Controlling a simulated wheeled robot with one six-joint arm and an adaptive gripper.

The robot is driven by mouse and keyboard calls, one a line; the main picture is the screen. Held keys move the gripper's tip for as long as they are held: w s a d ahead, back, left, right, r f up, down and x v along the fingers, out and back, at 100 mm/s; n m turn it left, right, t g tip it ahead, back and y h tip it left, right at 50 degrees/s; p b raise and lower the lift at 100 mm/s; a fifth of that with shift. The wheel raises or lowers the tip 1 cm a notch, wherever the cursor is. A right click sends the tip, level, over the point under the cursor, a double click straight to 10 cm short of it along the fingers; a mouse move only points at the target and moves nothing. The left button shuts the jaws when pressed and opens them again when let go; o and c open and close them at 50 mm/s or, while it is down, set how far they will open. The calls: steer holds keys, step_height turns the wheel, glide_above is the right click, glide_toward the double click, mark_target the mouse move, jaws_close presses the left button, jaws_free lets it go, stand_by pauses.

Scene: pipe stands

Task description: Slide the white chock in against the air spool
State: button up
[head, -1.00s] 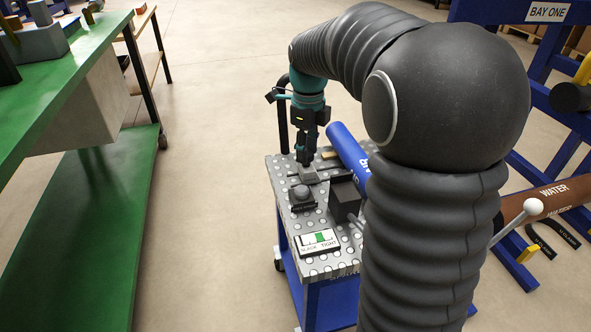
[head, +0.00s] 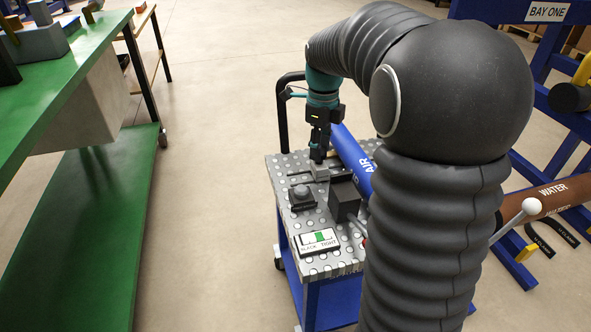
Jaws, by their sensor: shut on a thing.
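The chock (head: 320,172), a small pale grey block, sits on the perforated top of a blue cart. My gripper (head: 318,158) is over it from above, shut on it, with the fingertips at its upper part. The air spool (head: 352,160) is a blue pipe with white AIR lettering, lying slantwise just right of the chock. My own arm hides its near end. Whether the chock touches the spool cannot be told from this view.
A dark box (head: 344,197), a dark round knob on a block (head: 301,196) and a SLACK/TIGHT gauge (head: 319,241) with a green band stand on the cart top (head: 283,170). A green bench is at left; a brown WATER pipe (head: 540,196) is at right.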

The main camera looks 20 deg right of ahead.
steer(key=shift+d+p, duration=0.4)
steer(key=shift+d, duration=1.7)
steer(key=o, duration=0.7)
steer(key=shift+o, duration=0.2)
step_height(320, 180, up, 7)
steer(key=p, duration=0.3)
steer(key=shift+p, duration=0.4)
